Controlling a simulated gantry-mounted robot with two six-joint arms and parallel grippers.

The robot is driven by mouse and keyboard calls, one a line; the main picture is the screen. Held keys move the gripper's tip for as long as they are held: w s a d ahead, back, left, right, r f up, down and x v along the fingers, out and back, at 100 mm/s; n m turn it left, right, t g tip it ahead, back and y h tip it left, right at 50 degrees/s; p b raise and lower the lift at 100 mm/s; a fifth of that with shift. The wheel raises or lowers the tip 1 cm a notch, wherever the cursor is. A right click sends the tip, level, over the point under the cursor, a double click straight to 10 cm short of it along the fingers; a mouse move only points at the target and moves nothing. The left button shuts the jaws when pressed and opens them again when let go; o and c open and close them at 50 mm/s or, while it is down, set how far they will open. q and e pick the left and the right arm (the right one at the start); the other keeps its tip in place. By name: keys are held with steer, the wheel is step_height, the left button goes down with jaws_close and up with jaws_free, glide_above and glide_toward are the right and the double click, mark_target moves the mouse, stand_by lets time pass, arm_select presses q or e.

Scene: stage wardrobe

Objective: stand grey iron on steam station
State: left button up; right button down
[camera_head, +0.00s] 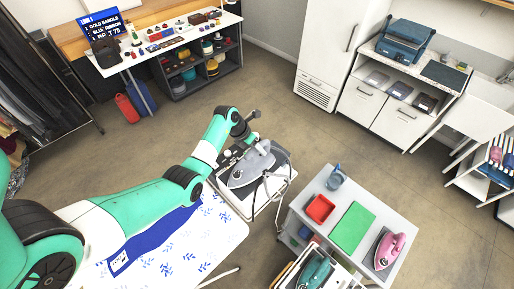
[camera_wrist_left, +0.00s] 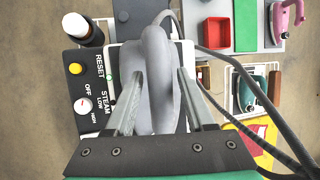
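The grey iron (camera_head: 250,171) shows beyond the end of my left arm, over the steam station (camera_head: 275,160); I cannot tell whether its base touches the station. In the left wrist view, the iron's looped grey handle (camera_wrist_left: 157,62) lies between the two fingers of my left gripper (camera_wrist_left: 160,76). I cannot tell whether the fingers press on it. The steam station's black panel (camera_wrist_left: 88,88), with a yellow button, dial and labels, is at the left there. The iron and gripper hide much of the station's top. My right gripper is not in view.
A grey cart (camera_head: 383,218) at right carries a red tray (camera_head: 320,208), a green mat (camera_head: 352,227), a blue jug and a pink iron (camera_head: 389,249). A teal iron (camera_head: 316,272) stands below it. A patterned ironing board (camera_head: 205,245) lies under my arm. Dark cords run beside the gripper.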

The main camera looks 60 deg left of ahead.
arm_select(q)
steer(key=shift+o, duration=0.4)
steer(key=shift+r, duration=0.1)
steer(key=shift+s+r, duration=0.1)
steer(key=shift+r, duration=0.2)
steer(key=p+v, duration=0.1)
steer(key=v, duration=1)
steer(key=shift+s+r, duration=0.2)
